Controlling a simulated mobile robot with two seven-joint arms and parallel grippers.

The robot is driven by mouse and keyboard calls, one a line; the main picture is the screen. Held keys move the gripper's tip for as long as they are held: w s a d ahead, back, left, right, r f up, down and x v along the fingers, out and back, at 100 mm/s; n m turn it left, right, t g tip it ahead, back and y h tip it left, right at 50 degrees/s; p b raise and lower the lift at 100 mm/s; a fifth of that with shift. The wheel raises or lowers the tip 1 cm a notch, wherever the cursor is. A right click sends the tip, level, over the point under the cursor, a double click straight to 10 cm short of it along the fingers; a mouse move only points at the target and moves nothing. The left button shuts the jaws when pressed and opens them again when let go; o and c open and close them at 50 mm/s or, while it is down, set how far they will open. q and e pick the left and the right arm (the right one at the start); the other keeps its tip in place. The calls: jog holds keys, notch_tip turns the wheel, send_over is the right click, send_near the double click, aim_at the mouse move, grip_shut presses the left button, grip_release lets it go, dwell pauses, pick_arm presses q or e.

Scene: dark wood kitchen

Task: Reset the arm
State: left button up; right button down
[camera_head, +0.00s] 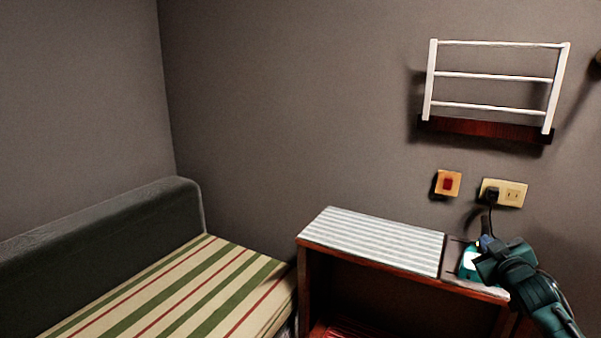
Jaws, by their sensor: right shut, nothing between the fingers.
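My right arm comes in from the lower right, dark teal. Its right gripper (482,258) is over the right end of a small wooden table (304,268), shut with nothing in it. A teal and white item (468,263) shows at the gripper's tip, on or just above the tabletop. It is partly hidden by the gripper, and I cannot tell whether they touch. My left gripper is out of view.
A striped cloth (375,238) covers most of the tabletop. A black plug (491,195) with a cord sits in the wall socket (514,194), beside a red switch (448,184). A white rack (494,77) hangs above. A striped bench (190,290) stands at the left.

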jog(key=s+a+f+n+g+y, duration=0.1)
jog(key=s+a+f+y, duration=0.2)
jog(key=s+a+f, duration=0.55)
jog(key=s+a+f+g+y, duration=0.2)
jog(key=s+a+f, duration=0.4)
jog(key=a+f, duration=0.45)
pick_arm(q)
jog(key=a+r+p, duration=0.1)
jog(key=p, duration=0.2)
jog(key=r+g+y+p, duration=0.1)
jog(key=p, duration=0.3)
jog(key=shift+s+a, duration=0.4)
pick_arm(e)
jog(key=s+a+m+g, duration=0.1)
jog(key=s+a, duration=0.5)
jog(key=s, duration=0.4)
jog(key=s+a+m+g+y, duration=0.1)
jog(key=s+a, duration=0.5)
jog(key=s, duration=0.4)
jog(key=shift+r+g+y, duration=0.3)
jog(key=shift+g, duration=0.1)
